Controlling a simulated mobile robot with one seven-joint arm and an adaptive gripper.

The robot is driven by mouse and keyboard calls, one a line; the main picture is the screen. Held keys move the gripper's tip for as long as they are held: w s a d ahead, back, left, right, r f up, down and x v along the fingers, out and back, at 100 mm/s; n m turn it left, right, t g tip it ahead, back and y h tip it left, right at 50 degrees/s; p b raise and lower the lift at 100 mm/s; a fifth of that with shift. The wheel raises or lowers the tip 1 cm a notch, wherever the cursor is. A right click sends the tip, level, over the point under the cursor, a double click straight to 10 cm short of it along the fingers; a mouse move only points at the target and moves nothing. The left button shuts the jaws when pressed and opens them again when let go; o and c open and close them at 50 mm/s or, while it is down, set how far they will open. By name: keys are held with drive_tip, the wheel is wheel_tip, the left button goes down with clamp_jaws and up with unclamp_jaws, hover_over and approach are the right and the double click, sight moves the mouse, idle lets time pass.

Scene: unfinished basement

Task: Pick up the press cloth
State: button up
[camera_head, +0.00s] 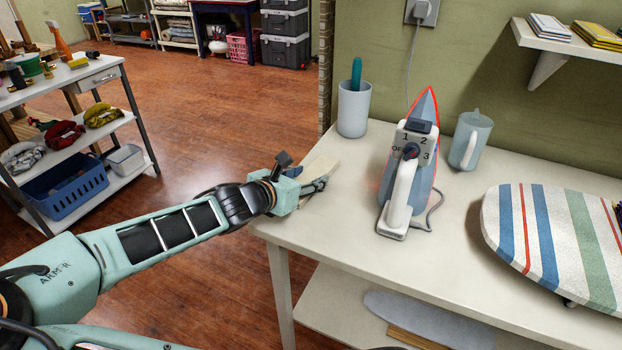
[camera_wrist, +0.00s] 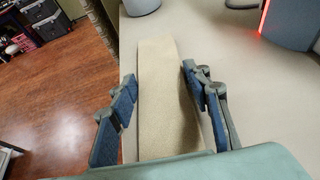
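The press cloth appears to be the beige, flat, folded strip (camera_wrist: 167,95) near the left edge of the table. In the head view the cloth (camera_head: 321,165) shows just beyond my gripper (camera_head: 308,184), which hides part of it. In the wrist view my gripper (camera_wrist: 158,85) is open, with one blue-padded finger on each side of the cloth. A gap shows between the left finger and the cloth; the right finger is close to its right edge, and I cannot tell if it touches. The near end of the cloth is hidden by my gripper body.
An iron (camera_head: 408,165) stands upright on the table (camera_head: 345,225), its cord running to a wall outlet. A grey cup (camera_head: 353,112) with a teal-handled item stands behind the cloth. A pitcher (camera_head: 470,140) and striped ironing board (camera_head: 550,235) are to the right. A shelf cart (camera_head: 85,150) is left.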

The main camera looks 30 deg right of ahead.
drive_tip(key=shift+c, duration=1)
drive_tip(key=shift+r, duration=0.15)
